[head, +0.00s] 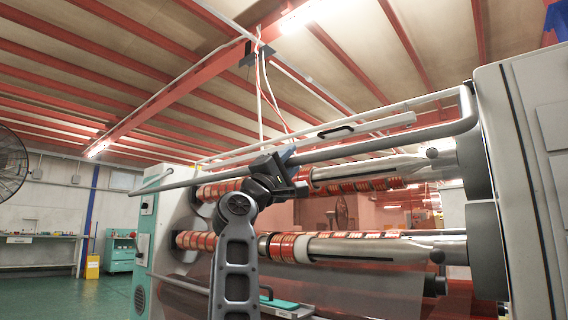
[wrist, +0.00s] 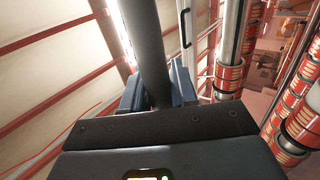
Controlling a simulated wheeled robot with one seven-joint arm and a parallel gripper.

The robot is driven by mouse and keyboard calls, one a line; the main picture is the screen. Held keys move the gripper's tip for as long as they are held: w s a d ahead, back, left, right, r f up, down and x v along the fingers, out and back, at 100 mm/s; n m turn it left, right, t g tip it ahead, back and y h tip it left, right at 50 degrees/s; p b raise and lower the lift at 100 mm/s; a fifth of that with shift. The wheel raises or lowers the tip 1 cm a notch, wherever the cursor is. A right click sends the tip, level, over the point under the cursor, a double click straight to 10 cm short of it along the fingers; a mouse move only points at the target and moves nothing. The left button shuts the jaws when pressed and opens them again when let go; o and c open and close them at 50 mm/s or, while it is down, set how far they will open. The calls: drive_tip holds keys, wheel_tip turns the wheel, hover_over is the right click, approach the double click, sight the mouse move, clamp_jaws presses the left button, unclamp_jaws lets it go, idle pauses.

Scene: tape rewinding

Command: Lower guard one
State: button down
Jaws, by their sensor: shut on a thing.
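The guard's grey tubular bar (head: 400,140) runs across the upper front of the machine in the head view and bends up at its right end. It lies in front of and above the upper roller. My gripper (head: 287,157) is at the bar's middle, with my arm rising to it from below. In the wrist view, the bar (wrist: 143,40) shows as a dark tube passing between the two blue-grey fingers of my gripper (wrist: 157,90). The fingers are shut around it. The exact contact is partly hidden by the gripper body.
Upper (head: 370,168) and lower (head: 370,248) metal rollers carry red and orange tape rolls behind the bar. A large grey machine housing (head: 525,170) stands close on the right. A white-teal end cabinet (head: 146,235) stands left. Green floor (head: 50,268) is open at far left.

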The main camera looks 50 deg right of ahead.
drive_tip(key=d+f+b, duration=0.7)
drive_tip(key=d, duration=0.3)
drive_tip(key=shift+f, duration=0.25)
drive_tip(key=shift+w, duration=0.1)
drive_tip(key=c, duration=1)
unclamp_jaws()
drive_tip(key=shift+o, duration=0.2)
drive_tip(key=shift+a, duration=0.15)
drive_tip(key=v, duration=0.7)
drive_tip(key=shift+a+f+p, duration=0.2)
drive_tip(key=shift+f+p, duration=0.05)
drive_tip(key=shift+p, duration=0.2)
